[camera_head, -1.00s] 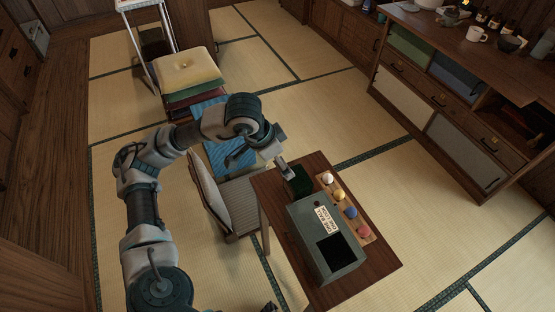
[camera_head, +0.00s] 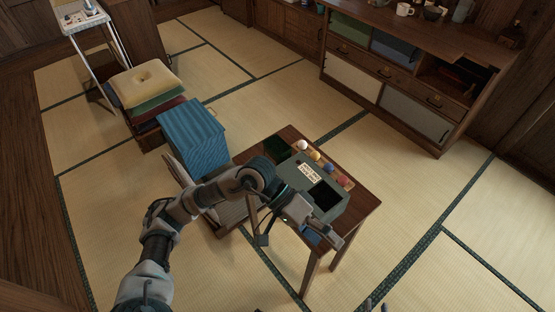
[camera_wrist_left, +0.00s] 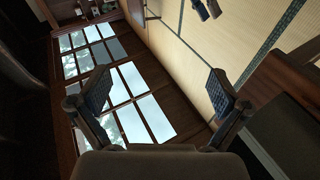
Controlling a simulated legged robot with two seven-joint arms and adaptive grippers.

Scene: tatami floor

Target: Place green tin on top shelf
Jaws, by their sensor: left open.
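A dark green box-like thing (camera_head: 279,150), perhaps the green tin, stands at the far left corner of the small wooden table (camera_head: 362,204). Two dark tips, seemingly my right gripper (camera_head: 376,305), just enter at the bottom edge. The wooden cabinet (camera_head: 410,82) at the back right has an open compartment; which shelf is the top one is unclear.
A grey-green box with a dark opening (camera_head: 328,196) and a row of colored balls (camera_head: 315,156) occupy the table. A blue patterned block (camera_head: 190,135) and stacked cushions (camera_head: 145,83) stand left. Tatami floor between table and cabinet is clear.

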